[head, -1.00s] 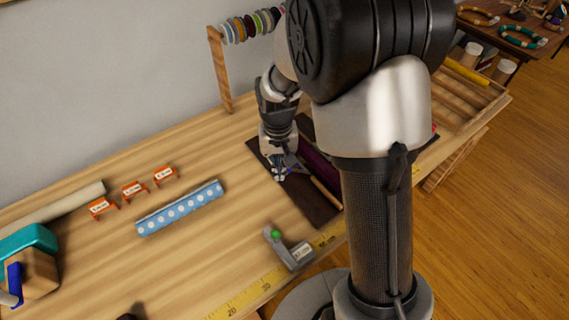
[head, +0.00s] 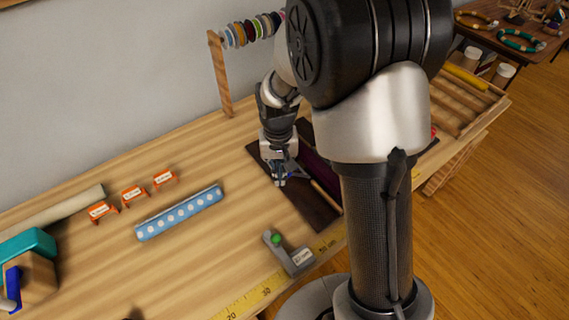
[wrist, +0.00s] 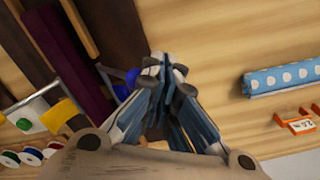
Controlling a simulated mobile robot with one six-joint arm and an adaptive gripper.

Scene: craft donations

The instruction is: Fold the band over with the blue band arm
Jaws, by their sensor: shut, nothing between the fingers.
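A blue knob (wrist: 124,88) on a thin metal arm shows beside my gripper in the wrist view; I take this as the blue band arm. In the head view it is a small blue spot, partly hidden by my gripper. My gripper (head: 280,183) is shut and empty, pointing down over the dark mat (head: 313,207). In the wrist view my gripper's fingertips (wrist: 166,72) are together, just right of the blue knob. Whether they touch it is unclear. A maroon strip (wrist: 66,65), perhaps the band, lies along the dark mat.
A blue polka-dot roll (head: 180,211) and small orange label stands (head: 134,193) are left of the mat. A grey bracket with a green knob (head: 276,239) stands near the front edge. A wooden rack with spools (head: 222,75) rises behind. The table between has free room.

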